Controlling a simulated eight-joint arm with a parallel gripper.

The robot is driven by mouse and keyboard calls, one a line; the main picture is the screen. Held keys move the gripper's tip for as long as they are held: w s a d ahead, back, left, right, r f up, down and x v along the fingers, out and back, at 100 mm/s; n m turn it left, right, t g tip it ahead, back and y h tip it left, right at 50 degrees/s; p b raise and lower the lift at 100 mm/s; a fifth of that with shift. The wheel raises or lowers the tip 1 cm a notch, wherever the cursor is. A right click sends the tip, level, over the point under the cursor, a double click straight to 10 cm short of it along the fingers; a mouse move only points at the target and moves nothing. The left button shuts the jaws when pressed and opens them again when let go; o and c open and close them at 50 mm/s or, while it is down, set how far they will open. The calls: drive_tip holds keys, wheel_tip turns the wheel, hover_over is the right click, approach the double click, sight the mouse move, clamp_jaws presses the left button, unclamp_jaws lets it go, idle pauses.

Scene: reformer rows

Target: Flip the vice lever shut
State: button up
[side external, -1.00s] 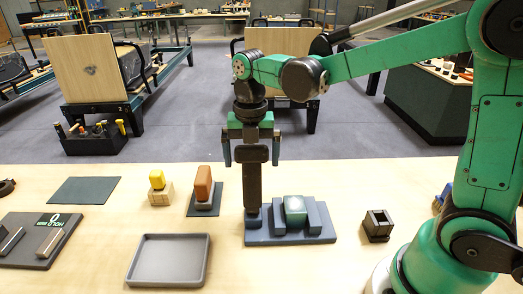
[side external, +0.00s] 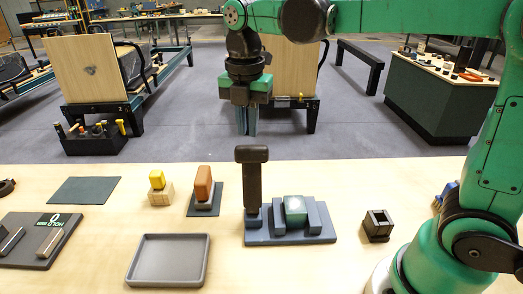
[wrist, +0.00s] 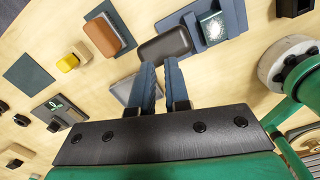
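The vice (side external: 325,237) sits on the table with a green block (side external: 295,210) between its blue-grey jaws. Its dark lever (side external: 252,185) stands upright at the left end, with a wide head on top. In the wrist view the lever's head (wrist: 165,45) shows just beyond my fingertips, and the block (wrist: 212,25) lies up and right of it. My gripper (side external: 247,134) hangs above the lever, fingers down, apart from it in the side view.
A grey tray (side external: 137,262) lies in front and left of the vice. A brown block (side external: 203,182) on a dark pad and a yellow block (side external: 157,180) on a wooden one stand left. A dark open box (side external: 377,228) stands right. A dark panel (side external: 25,258) is far left.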

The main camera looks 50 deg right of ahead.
drive_tip(key=s+r+m, duration=0.1)
drive_tip(key=r+m, duration=0.2)
drive_tip(key=m, duration=0.1)
drive_tip(key=s+a+r+m+t+h, duration=0.1)
drive_tip(key=r+m, duration=0.3)
drive_tip(key=m, duration=0.1)
drive_tip(key=s+a+r+m, duration=0.1)
drive_tip(key=r+m, duration=0.2)
drive_tip(key=m, duration=0.2)
drive_tip(key=shift+s+a+r+t+h, duration=0.2)
drive_tip(key=shift+a+r+t+h, duration=0.1)
drive_tip(key=shift+r, duration=0.1)
clamp_jaws()
drive_tip(key=shift+m, duration=0.3)
drive_tip(key=x, duration=1.4)
drive_tip(key=shift+w+d+f, duration=0.1)
drive_tip(key=shift+w+d, duration=0.2)
drive_tip(key=shift+d, duration=0.1)
drive_tip(key=w+d+f+g+y, duration=0.2)
drive_tip(key=w+d, duration=0.1)
drive_tip(key=shift+w+d+f, duration=0.15)
drive_tip(key=shift+w+f, duration=0.05)
drive_tip(key=shift+f, duration=0.05)
